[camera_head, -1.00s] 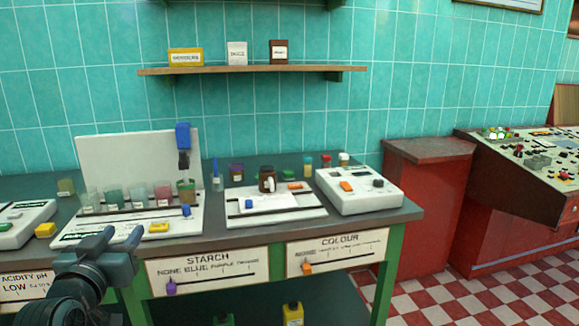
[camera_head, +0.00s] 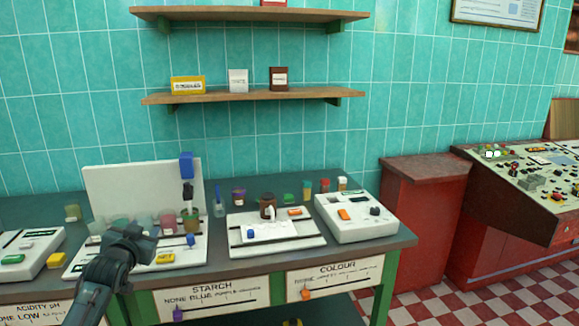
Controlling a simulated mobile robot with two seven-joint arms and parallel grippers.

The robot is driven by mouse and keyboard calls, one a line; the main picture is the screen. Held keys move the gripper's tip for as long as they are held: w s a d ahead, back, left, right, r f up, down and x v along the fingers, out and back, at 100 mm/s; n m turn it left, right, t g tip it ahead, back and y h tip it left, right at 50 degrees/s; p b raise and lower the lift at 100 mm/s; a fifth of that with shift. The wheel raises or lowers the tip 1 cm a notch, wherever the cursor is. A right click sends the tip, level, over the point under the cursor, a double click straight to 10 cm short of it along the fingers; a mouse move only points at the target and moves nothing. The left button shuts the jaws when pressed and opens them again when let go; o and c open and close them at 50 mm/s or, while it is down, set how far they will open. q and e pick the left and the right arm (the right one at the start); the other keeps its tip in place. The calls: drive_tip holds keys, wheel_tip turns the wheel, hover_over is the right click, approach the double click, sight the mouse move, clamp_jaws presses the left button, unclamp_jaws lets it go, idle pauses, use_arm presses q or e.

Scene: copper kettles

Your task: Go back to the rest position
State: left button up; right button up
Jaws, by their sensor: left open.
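My left gripper (camera_head: 133,238) is at the lower left, raised in front of the starch test station, its jaws pointing away from me toward the cups. It is open; I see nothing held in it. It hides part of the white station board (camera_head: 83,265) and some of the cups. My right gripper is not in view.
The dark bench (camera_head: 258,262) carries a row of small cups (camera_head: 167,223), a blue-topped dropper (camera_head: 187,170), a brown jar (camera_head: 267,206) and a white colour device (camera_head: 355,217). Shelves (camera_head: 250,95) hang above. A red cabinet (camera_head: 424,215) and control console (camera_head: 530,170) stand right.

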use_arm(q)
drive_tip(key=s+d+f+m+g+h, duration=0.1)
drive_tip(key=s+d+f+h, duration=0.1)
drive_tip(key=s+d+f, duration=0.65)
drive_tip(key=s+d+f+m+g+h, duration=0.1)
drive_tip(key=s+d+f, duration=0.4)
drive_tip(key=s+f, duration=0.55)
drive_tip(key=s+d+f+g+h, duration=0.1)
drive_tip(key=s+d+f, duration=0.2)
drive_tip(key=s, duration=0.7)
drive_tip(key=s+d+f+n+g+h, duration=0.1)
drive_tip(key=s+d, duration=0.4)
drive_tip(key=s, duration=0.5)
drive_tip(key=shift+s+f+g, duration=0.25)
drive_tip(key=shift+f+g, duration=0.45)
drive_tip(key=shift+f, duration=0.2)
drive_tip(key=shift+d, duration=0.1)
